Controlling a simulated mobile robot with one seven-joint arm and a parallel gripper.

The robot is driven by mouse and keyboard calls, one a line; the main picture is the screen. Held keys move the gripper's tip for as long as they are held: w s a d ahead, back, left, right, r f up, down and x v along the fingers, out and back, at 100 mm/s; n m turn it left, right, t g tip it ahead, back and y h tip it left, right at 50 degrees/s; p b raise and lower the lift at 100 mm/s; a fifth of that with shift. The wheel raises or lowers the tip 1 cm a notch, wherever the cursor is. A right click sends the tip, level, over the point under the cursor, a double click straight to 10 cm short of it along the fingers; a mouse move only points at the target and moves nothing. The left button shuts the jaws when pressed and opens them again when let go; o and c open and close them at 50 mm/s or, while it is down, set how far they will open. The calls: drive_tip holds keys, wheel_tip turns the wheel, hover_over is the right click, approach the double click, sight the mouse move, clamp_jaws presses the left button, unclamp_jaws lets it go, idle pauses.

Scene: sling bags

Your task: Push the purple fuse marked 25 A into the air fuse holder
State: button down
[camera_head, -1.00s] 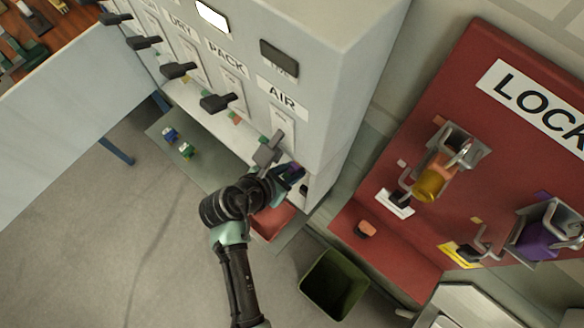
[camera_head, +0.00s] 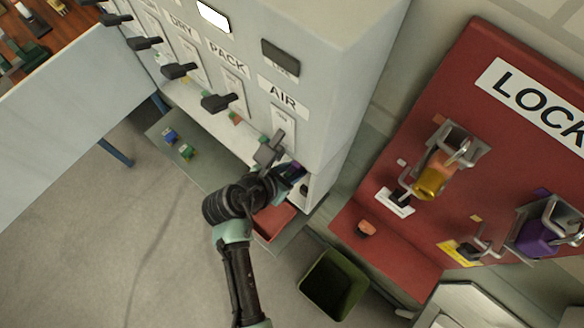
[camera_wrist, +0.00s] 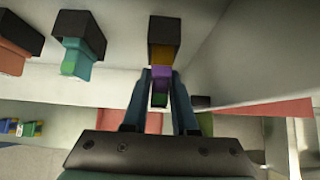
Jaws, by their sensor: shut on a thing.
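The purple fuse (camera_wrist: 161,77) is between the two fingers of my gripper (camera_wrist: 161,88), which is shut on it. A small green and dark part shows just below the purple. The air fuse holder (camera_wrist: 164,33), a dark block with a yellow-orange part, is straight beyond the fuse. The purple meets the yellow-orange in the picture, but I cannot tell how deep the fuse sits. In the head view my gripper (camera_head: 286,174) is at the cabinet below the AIR label (camera_head: 282,97), with a bit of purple fuse (camera_head: 294,171) showing. The 25 A mark is not readable.
A teal holder (camera_wrist: 78,45) and an orange one stand to the left. The AIR lever (camera_head: 270,149) is close above my gripper. Blue (camera_head: 169,135) and green (camera_head: 187,152) pieces lie on the shelf. A red bin (camera_head: 275,223) is below; the red lock board (camera_head: 400,240) is right.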

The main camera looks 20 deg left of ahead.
drive_tip(key=shift+s+a, duration=0.1)
drive_tip(key=shift+s, duration=0.05)
idle(0.4)
drive_tip(key=shift+f, duration=0.1)
drive_tip(key=shift+w, duration=0.3)
idle(1.5)
drive_tip(key=shift+s, duration=0.3)
idle(0.5)
idle(1.0)
drive_tip(key=shift+w+d+r, duration=0.2)
drive_tip(key=shift+w, duration=0.1)
idle(0.4)
drive_tip(key=shift+s+a, duration=0.15)
drive_tip(key=shift+s, duration=0.05)
drive_tip(key=shift+s+a+f, duration=0.1)
drive_tip(key=shift+s+a, duration=0.2)
drive_tip(key=shift+s, duration=0.35)
idle(0.4)
